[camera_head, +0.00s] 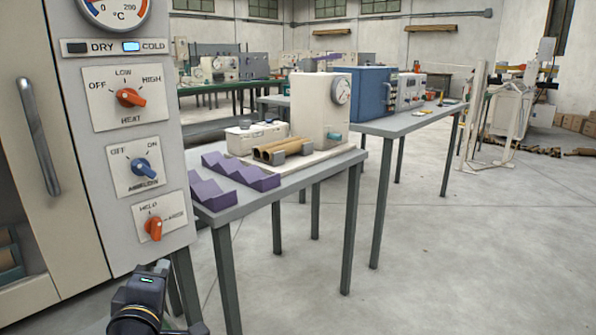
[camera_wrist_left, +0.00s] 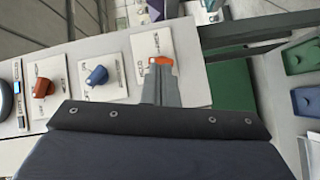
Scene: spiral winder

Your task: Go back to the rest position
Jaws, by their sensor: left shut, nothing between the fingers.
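My left gripper (camera_head: 160,267) comes in low at the bottom left of the head view, below the lowest orange knob (camera_head: 153,227) on the cream panel (camera_head: 100,190). The fingers are mostly hidden there behind the wrist. In the left wrist view the grey fingers (camera_wrist_left: 160,78) are together and empty, and their tips overlap the orange knob (camera_wrist_left: 162,60). In the head view there is a gap between them and the knob. The blue airflow knob (camera_head: 144,167) and the orange heat knob (camera_head: 128,97) sit higher up. My right gripper is in neither view.
A grey table (camera_head: 330,165) right of the panel carries purple zigzag racks (camera_head: 235,180), brown tubes (camera_head: 279,149) and a cream winder machine (camera_head: 310,110). A blue machine (camera_head: 372,92) stands on the table beyond. The floor (camera_head: 450,260) at right is open.

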